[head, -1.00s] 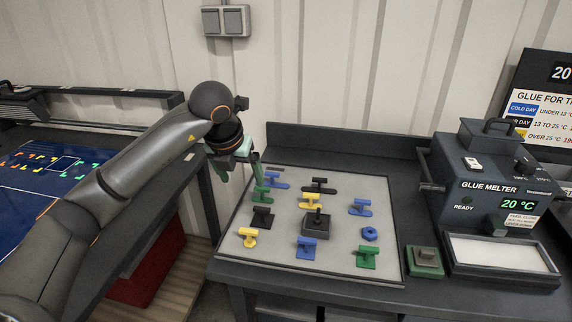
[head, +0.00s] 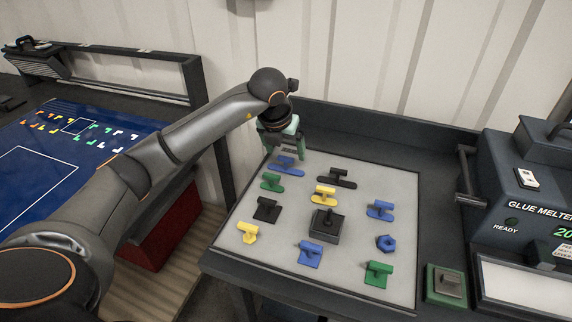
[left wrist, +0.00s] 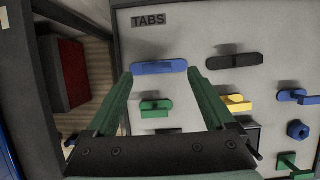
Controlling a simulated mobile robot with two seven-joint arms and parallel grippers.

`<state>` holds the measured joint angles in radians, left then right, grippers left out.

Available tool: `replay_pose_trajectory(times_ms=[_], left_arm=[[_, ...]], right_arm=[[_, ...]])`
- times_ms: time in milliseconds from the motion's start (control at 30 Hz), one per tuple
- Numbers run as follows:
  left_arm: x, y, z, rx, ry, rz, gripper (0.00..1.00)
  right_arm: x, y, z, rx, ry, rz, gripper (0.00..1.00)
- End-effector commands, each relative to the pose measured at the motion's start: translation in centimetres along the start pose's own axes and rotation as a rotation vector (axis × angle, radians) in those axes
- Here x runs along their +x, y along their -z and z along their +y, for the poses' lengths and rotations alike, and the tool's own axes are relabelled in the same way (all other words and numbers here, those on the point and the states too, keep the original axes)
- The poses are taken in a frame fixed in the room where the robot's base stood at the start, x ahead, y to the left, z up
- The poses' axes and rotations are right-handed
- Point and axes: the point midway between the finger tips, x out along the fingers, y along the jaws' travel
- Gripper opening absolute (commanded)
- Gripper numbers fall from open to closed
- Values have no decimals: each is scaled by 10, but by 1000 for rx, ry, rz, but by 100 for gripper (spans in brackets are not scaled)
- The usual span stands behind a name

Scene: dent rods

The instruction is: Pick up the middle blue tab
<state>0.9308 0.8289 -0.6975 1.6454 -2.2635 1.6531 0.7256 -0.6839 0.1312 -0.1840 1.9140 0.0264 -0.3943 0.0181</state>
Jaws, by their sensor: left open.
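Several blue tabs stand on the grey board (head: 345,275): one at the back left (head: 287,167), one at the right (head: 380,210), one at the front (head: 310,253), and a six-sided one (head: 386,243) at the right. Which one counts as the middle is not clear from the pictures. My left gripper (head: 284,153) is open and empty, just above and behind the back-left blue tab. In the left wrist view that tab (left wrist: 160,68) lies across the gap between the fingertips, not gripped. My right gripper is not in view.
Close by stand a green tab (head: 271,182), a long black tab (head: 337,177), a yellow tab (head: 324,194) and a black tab (head: 266,208). A black block (head: 327,227) stands mid-board. The glue melter (head: 525,190) is at the right.

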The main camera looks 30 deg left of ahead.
Motion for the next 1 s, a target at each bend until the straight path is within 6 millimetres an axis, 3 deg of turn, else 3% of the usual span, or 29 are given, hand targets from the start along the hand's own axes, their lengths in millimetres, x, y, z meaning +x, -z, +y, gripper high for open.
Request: replay_pose_trajectory(times_ms=[400,667,1000], left_arm=[[50,2,4,0,0,2,88],[54,2,4,1,0,0,88],[53,2,5,0,0,-1,52]], right_arm=[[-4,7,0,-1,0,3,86],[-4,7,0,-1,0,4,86],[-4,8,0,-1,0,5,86]])
